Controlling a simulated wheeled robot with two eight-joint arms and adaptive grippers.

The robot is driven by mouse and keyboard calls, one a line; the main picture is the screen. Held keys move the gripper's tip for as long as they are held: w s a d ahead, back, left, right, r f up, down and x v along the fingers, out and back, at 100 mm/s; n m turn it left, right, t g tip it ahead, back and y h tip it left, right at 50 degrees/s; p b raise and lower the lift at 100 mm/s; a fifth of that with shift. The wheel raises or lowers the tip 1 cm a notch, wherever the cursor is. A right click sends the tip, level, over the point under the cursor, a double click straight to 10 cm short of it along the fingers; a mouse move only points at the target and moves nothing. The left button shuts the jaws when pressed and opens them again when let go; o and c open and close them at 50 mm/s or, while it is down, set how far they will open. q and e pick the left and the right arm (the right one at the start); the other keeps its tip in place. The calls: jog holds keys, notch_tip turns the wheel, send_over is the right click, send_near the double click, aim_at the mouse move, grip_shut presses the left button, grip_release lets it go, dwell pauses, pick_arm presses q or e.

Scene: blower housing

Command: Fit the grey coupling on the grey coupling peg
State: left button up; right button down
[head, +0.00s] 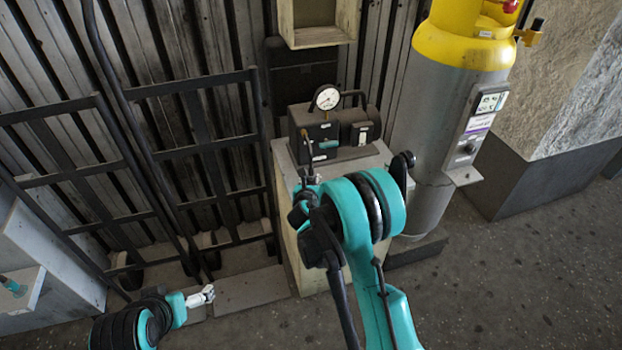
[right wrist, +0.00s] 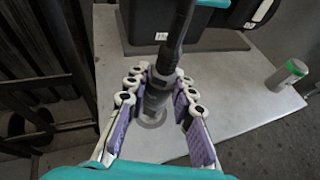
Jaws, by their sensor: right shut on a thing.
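The grey coupling (right wrist: 157,92) is a dark grey cylinder on the end of a black hose or rod. My right gripper (right wrist: 160,80) is shut on it between its purple-padded fingers, over the light cabinet top. Just below it a round grey disc (right wrist: 152,119) shows on the top; it may be the base of the coupling peg, but the coupling and fingers hide what stands there. I cannot tell whether they touch. In the head view my right arm mostly hides this hand. My left gripper (head: 202,297) is low at the left, away from the cabinet; its opening is unclear.
A black machine with a dial gauge (head: 327,99) stands on the back of the cabinet top (right wrist: 235,95). A short grey cylinder with a green band (right wrist: 287,75) stands near the right edge. A yellow-topped tank (head: 462,45) is at right, black hand trucks (head: 185,151) at left.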

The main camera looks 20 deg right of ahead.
jog(key=shift+f, duration=0.75)
jog(key=c, duration=1.2)
grip_release()
jog(key=v, duration=1.2)
